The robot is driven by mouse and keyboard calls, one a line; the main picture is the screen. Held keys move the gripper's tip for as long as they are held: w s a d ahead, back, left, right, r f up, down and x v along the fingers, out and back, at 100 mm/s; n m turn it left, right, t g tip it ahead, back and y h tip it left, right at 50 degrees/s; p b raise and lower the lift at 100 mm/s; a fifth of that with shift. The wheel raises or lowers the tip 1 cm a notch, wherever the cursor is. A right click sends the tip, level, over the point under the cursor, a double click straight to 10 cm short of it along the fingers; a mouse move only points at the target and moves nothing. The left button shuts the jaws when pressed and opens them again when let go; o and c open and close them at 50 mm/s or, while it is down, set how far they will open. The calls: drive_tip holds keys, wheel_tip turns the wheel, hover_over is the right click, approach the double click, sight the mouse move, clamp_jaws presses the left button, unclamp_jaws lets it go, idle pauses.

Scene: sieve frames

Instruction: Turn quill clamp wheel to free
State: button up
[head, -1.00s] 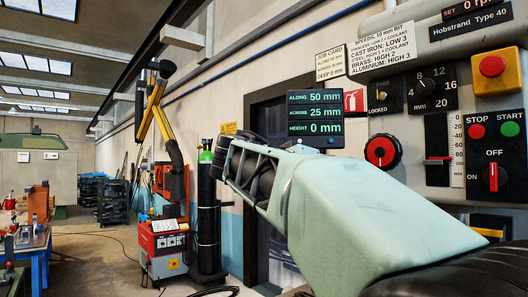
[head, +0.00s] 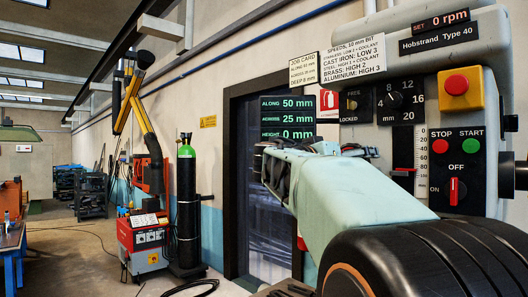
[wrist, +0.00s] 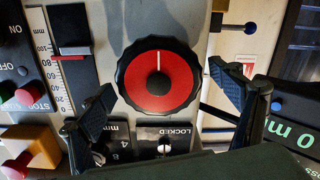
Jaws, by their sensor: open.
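The quill clamp wheel (wrist: 158,82) fills the middle of the wrist view. It has a red face, a black ribbed rim, a dark hub and a white line pointing up in that view. In the head view my arm hides most or all of it. My gripper (wrist: 163,84) is open, with one black finger on each side of the wheel. I cannot tell whether the fingers touch the rim. A small black plate (wrist: 170,143) below the wheel reads LOCKED, upside down.
A display (head: 287,117) reads 50, 25 and 0 mm. A gas cylinder (head: 187,205) stands at left.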

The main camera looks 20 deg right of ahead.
drive_tip(key=shift+w+d, duration=0.25)
drive_tip(key=shift+d, duration=0.35)
drive_tip(key=c, duration=1.2)
drive_tip(key=shift+n, duration=0.3)
